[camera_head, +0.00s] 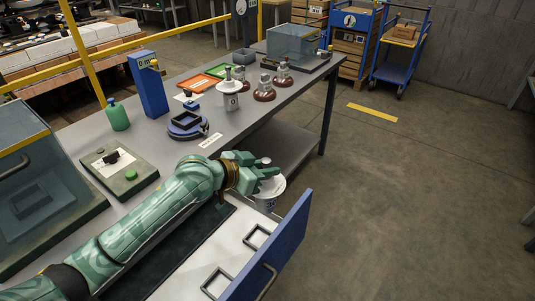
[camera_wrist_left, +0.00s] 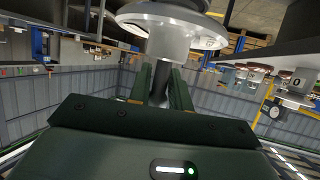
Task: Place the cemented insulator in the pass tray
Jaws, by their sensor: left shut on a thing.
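My left gripper (camera_head: 264,173) is shut on a white insulator (camera_head: 270,190) with a wide disc. It holds the insulator beyond the front edge of the bench, above the open drawer's right end. In the left wrist view, the fingers grip a metal stem below the pale body of the insulator (camera_wrist_left: 172,42). I cannot tell its cement from these frames. The green tray (camera_head: 231,68), which appears to be the pass tray, lies far back on the bench, partly hidden behind a standing white insulator (camera_head: 231,88). My right gripper is out of view.
An orange tray (camera_head: 197,84) lies beside the green one. Two brown-based insulators (camera_head: 264,90) (camera_head: 283,75) stand to the right. A blue round fixture (camera_head: 187,125), blue post (camera_head: 149,84) and green bottle (camera_head: 117,115) stand nearer. The blue-fronted drawer (camera_head: 283,243) is open.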

